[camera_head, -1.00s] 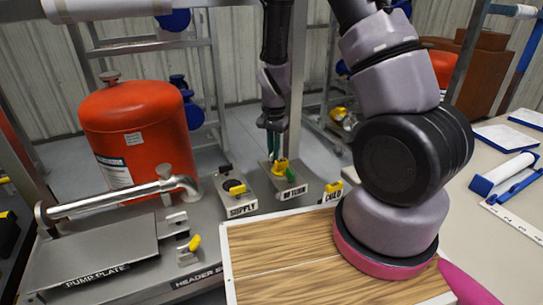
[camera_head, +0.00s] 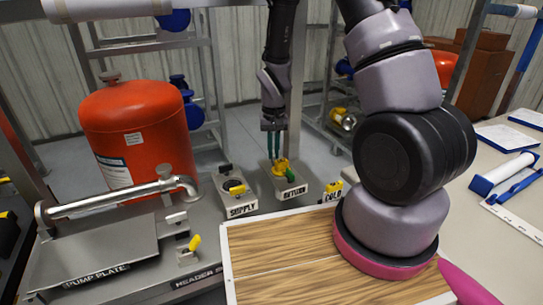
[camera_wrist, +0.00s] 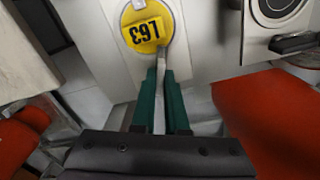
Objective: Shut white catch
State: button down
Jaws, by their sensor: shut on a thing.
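My gripper (camera_head: 274,157) has green fingers and is at the block marked RETURN (camera_head: 290,192). In the wrist view, my gripper (camera_wrist: 162,72) has its fingers on either side of a pale, narrow lever that looks like the white catch (camera_wrist: 161,60). The fingers are shut on it. The lever's upper end meets a round yellow tag marked L63 (camera_wrist: 146,28). Its lower part runs back between the fingers. In the head view the catch is too small to make out behind the fingers and the yellow parts.
Blocks marked SUPPLY (camera_head: 241,209) and COLD (camera_head: 333,197) flank RETURN. A red tank (camera_head: 135,130) and a silver pipe (camera_head: 110,200) stand at left. A wooden board (camera_head: 275,262) lies in front. A small catch with a yellow tag (camera_head: 194,243) is near the pump plate.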

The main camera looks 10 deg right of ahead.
jog(key=n, duration=0.3)
dwell(0.4)
jog(key=shift+n, duration=0.6)
jog(key=c, duration=0.9)
grip_release()
jog(key=shift+c, duration=0.2)
jog(key=shift+r, duration=3.55)
